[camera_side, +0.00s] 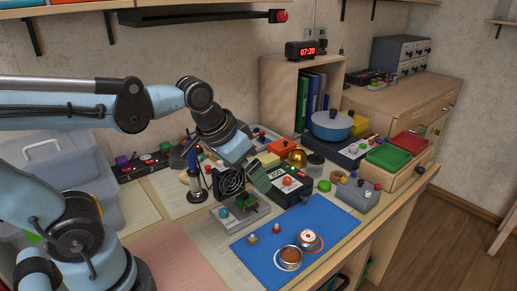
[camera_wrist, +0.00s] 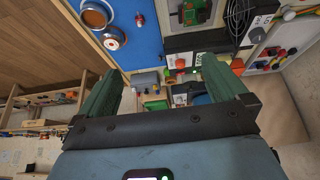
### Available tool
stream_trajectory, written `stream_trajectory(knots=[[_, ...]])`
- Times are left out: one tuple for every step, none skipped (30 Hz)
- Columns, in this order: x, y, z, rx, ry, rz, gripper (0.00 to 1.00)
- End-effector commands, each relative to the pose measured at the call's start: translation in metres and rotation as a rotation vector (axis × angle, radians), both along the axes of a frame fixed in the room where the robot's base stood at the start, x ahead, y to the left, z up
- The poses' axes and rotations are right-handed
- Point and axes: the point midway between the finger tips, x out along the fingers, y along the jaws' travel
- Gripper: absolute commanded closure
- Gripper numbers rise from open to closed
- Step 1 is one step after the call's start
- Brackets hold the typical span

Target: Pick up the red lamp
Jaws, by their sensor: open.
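I cannot tell for sure which red item is the red lamp. A red domed piece (camera_side: 287,181) sits on a black box with a display, right by my gripper (camera_side: 258,180) in the side view. Another red dome (camera_side: 281,16) is at the end of the dark shelf bar.
Two round metal items, an orange-filled cup (camera_side: 289,258) and a silver one with a red centre (camera_side: 308,239), stand on the mat. Red (camera_side: 410,144) and green (camera_side: 388,157) trays and a blue pot (camera_side: 331,124) are to the right. Bare mat lies around the small pieces.

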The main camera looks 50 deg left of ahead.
Motion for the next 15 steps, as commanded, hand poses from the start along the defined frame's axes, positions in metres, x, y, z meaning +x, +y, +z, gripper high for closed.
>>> stream_trajectory(knots=[[-0.006, 0.003, -0.005, 0.003, -0.036, 0.002, 0.00], [-0.008, 0.005, -0.008, 0.004, -0.058, 0.003, 0.00], [-0.010, 0.006, -0.010, 0.007, -0.083, 0.004, 0.00], [-0.012, 0.007, -0.012, 0.008, -0.098, 0.005, 0.00], [-0.013, 0.008, -0.014, 0.009, -0.113, 0.004, 0.00], [-0.014, 0.009, -0.015, 0.012, -0.127, 0.005, 0.00], [-0.015, 0.009, -0.016, 0.013, -0.137, 0.004, 0.02], [-0.015, 0.010, -0.017, 0.014, -0.144, 0.005, 0.06], [-0.016, 0.010, -0.018, 0.015, -0.150, 0.005, 0.12], [-0.016, 0.010, -0.018, 0.015, -0.153, 0.005, 0.17], [-0.016, 0.010, -0.018, 0.015, -0.155, 0.005, 0.21], [-0.016, 0.010, -0.018, 0.015, -0.157, 0.005, 0.28], [-0.016, 0.010, -0.018, 0.016, -0.157, 0.004, 0.32], [-0.016, 0.010, -0.018, 0.015, -0.157, 0.005, 0.37], [-0.016, 0.010, -0.018, 0.015, -0.156, 0.005, 0.43]])
